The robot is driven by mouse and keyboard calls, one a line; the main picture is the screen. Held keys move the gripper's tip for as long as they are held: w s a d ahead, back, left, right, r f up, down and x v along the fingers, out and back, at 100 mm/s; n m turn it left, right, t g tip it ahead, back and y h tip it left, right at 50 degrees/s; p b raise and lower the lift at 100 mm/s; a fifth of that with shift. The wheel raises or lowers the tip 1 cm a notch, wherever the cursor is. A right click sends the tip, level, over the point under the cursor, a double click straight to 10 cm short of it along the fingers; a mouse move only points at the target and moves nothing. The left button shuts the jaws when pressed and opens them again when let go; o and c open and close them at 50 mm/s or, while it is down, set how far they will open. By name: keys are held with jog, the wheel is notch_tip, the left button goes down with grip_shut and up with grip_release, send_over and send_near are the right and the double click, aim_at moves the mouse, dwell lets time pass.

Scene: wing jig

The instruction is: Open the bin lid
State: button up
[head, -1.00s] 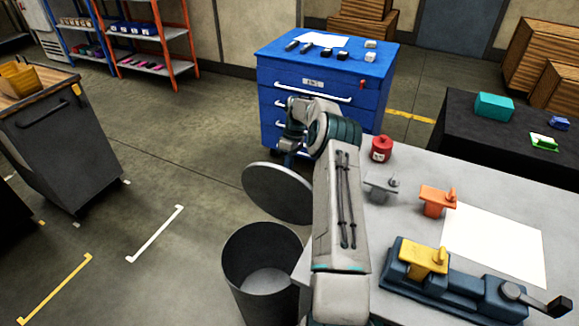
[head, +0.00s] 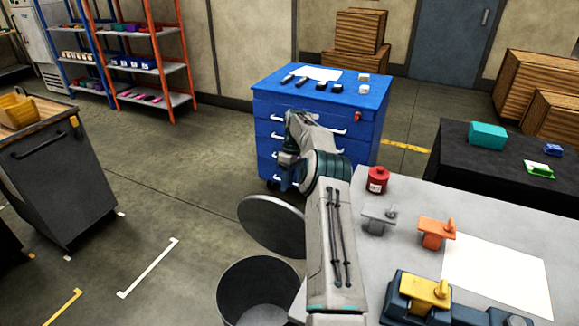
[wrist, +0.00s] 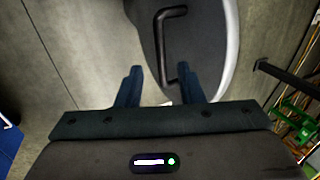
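The bin lid (head: 270,222) is a round grey disc, standing open and steeply tilted at the far side of the bin. The round dark bin (head: 230,297) stands on the floor left of the grey table, its mouth uncovered. In the wrist view the lid (wrist: 207,35) shows its dark face, pale rim and black bar handle (wrist: 162,45). My gripper (wrist: 160,72) is open, and the handle's lower end appears between its fingers. I cannot tell whether they touch it. In the head view my arm reaches above the lid, and the fingertips cannot be made out.
The grey table (head: 385,265) beside the bin holds a red canister (head: 377,180), an orange part (head: 436,233) and a blue fixture (head: 400,312). A blue drawer cabinet (head: 268,110) stands behind the lid. Floor to the left is open up to a dark cart (head: 65,175).

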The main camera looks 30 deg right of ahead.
jog(key=p+v, duration=0.7)
jog(key=shift+p, duration=0.45)
jog(key=shift+f, duration=0.1)
dwell(0.5)
